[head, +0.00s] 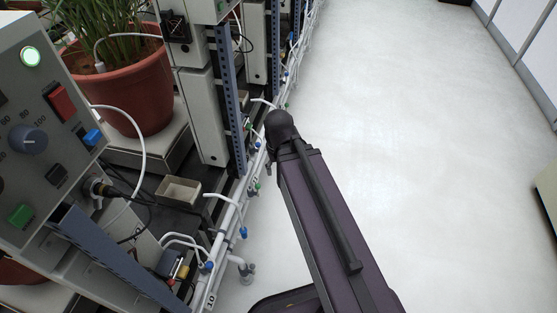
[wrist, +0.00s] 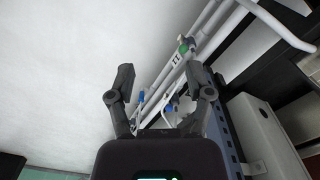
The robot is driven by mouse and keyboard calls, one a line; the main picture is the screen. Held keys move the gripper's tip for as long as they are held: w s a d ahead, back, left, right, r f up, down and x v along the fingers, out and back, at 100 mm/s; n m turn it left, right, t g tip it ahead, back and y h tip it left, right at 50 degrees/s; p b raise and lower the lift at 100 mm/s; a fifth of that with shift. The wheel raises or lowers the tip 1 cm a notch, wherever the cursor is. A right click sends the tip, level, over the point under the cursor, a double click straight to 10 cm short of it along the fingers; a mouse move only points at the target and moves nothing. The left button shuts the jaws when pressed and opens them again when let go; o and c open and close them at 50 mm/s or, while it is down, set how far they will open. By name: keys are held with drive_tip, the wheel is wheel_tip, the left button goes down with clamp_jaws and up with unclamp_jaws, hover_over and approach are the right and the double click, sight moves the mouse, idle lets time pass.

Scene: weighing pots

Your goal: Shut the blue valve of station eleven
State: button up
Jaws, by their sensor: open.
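My gripper (wrist: 163,88) is open in the wrist view, with its two dark fingers spread apart and pointing at the pipes. A blue valve (wrist: 170,107) on a white pipe shows between the fingers, closer to the right one. Another blue valve (wrist: 141,97) shows left of it. Neither is seen to be gripped. A green valve (wrist: 184,46) sits farther up the pipe beside a small label that looks like 11. In the head view my arm hides most of the gripper and the pipe there; the green valve (head: 256,186) shows just before it.
Other blue valves (head: 243,232) are on the pipes nearer to me, by a label that looks like 10. Racks with a control box (head: 45,130) and a potted plant (head: 120,75) stand at left. The white floor (head: 400,130) at right is clear.

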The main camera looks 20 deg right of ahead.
drive_tip(key=shift+r+p, duration=0.45)
drive_tip(key=shift+r, duration=0.3)
drive_tip(key=shift+c, duration=0.2)
drive_tip(key=c, duration=0.4)
drive_tip(key=shift+w, duration=0.3)
drive_tip(key=c, duration=0.3)
drive_tip(key=w+d+f+m+b, duration=0.1)
drive_tip(key=w+m, duration=0.1)
drive_tip(key=w, duration=0.8)
drive_tip(key=w+d+f+m+g+y+b, duration=0.1)
drive_tip(key=w+d+m+b, duration=0.1)
drive_tip(key=w, duration=0.8)
drive_tip(key=w+d+f+m+b, duration=0.1)
drive_tip(key=w+m, duration=0.3)
drive_tip(key=w, duration=0.7)
drive_tip(key=shift+w+d+f, duration=0.1)
drive_tip(key=shift+d+f, duration=0.15)
drive_tip(key=shift+f, duration=0.35)
clamp_jaws()
